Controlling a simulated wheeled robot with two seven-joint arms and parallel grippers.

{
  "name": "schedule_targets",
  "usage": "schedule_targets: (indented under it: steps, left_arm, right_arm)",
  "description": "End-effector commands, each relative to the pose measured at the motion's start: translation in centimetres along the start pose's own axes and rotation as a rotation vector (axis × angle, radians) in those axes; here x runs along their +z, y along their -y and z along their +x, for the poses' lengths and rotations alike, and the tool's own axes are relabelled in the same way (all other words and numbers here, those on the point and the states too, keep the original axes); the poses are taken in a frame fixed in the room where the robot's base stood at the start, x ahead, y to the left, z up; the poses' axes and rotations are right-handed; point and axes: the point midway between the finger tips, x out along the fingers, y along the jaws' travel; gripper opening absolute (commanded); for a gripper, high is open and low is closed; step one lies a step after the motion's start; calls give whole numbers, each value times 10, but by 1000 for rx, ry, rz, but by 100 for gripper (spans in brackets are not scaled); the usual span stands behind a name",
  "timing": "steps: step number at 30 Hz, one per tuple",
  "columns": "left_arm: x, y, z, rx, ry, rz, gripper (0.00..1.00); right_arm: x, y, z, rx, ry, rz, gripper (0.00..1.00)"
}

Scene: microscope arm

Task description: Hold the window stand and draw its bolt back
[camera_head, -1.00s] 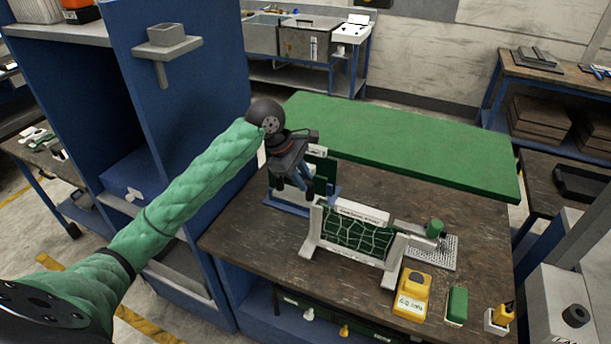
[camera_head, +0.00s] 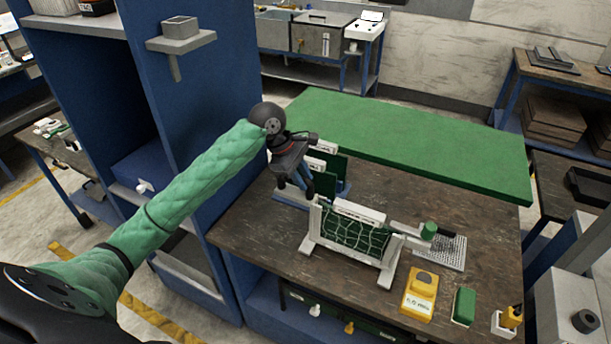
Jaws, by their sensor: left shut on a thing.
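The window stand (camera_head: 388,268) is a white frame with a green, white-lined mesh panel (camera_head: 352,237) and a white label strip along the top. It stands on the dark workbench. A light bar-like bolt (camera_head: 407,230) with a green knob (camera_head: 429,230) sticks out from the stand's upper right side. My left gripper (camera_head: 309,193) is shut at the top of the stand's left post, coming from the upper left. Its fingertips partly hide the post, so the exact contact is hard to see. My right gripper is not in view.
A blue rack (camera_head: 290,198) with green panels stands close behind my left gripper. A perforated plate (camera_head: 453,252) lies right of the stand. A yellow box (camera_head: 419,294), a green block (camera_head: 463,306) and a small yellow-topped holder (camera_head: 505,322) sit at the front right. The back right benchtop (camera_head: 480,215) is clear.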

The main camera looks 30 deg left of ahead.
Motion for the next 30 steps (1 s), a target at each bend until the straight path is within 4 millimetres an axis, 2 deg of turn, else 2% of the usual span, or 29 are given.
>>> schedule_targets:
  steps: [11, 24, 30]
  left_arm:
    - [-14, 0, 3, 4, 2, 1, 0]
    - [-30, 2, 9, 3, 1, 0, 0]
    - [-34, 2, 10, 4, 1, 1, 0]
  right_arm:
    - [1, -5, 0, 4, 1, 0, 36]
    - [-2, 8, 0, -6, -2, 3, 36]
    - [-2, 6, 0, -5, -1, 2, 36]
